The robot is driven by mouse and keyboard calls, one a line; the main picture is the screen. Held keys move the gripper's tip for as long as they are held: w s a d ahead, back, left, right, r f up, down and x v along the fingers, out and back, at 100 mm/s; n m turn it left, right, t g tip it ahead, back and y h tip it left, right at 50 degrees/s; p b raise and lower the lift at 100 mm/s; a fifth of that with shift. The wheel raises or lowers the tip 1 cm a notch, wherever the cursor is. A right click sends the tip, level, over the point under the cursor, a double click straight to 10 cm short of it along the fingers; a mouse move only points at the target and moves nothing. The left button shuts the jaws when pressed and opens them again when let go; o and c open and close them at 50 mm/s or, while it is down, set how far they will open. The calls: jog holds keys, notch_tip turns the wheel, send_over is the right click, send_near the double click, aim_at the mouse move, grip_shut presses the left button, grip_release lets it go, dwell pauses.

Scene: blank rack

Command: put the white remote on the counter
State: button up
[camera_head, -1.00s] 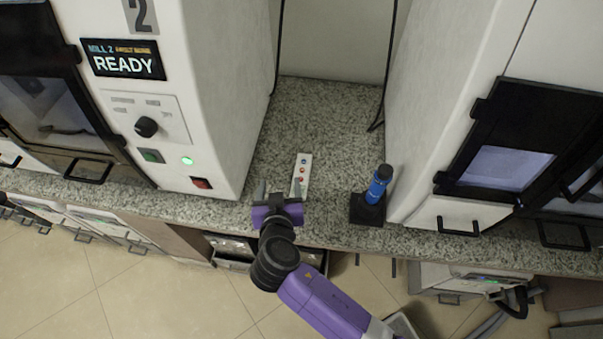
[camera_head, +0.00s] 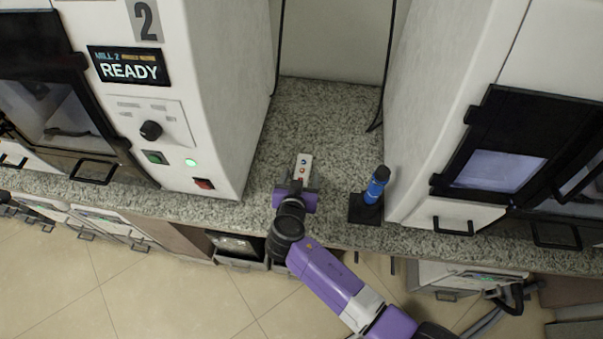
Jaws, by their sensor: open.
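The white remote (camera_head: 304,166) has coloured buttons and lies on the speckled stone counter (camera_head: 325,120), between the two white machines. Its near end is hidden behind my gripper. My gripper (camera_head: 297,184) is open at the near end of the remote, above the front part of the counter. One finger shows on each side of the remote. I cannot tell whether the fingers touch it.
A blue cylinder on a black stand (camera_head: 366,207) stands on the counter just right of my gripper. The left machine (camera_head: 215,100) and right machine (camera_head: 440,90) wall in the space. The counter behind the remote is clear.

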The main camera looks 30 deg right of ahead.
jog(key=shift+w+d+f, duration=0.1)
jog(key=shift+f, duration=0.05)
grip_shut()
dwell(0.4)
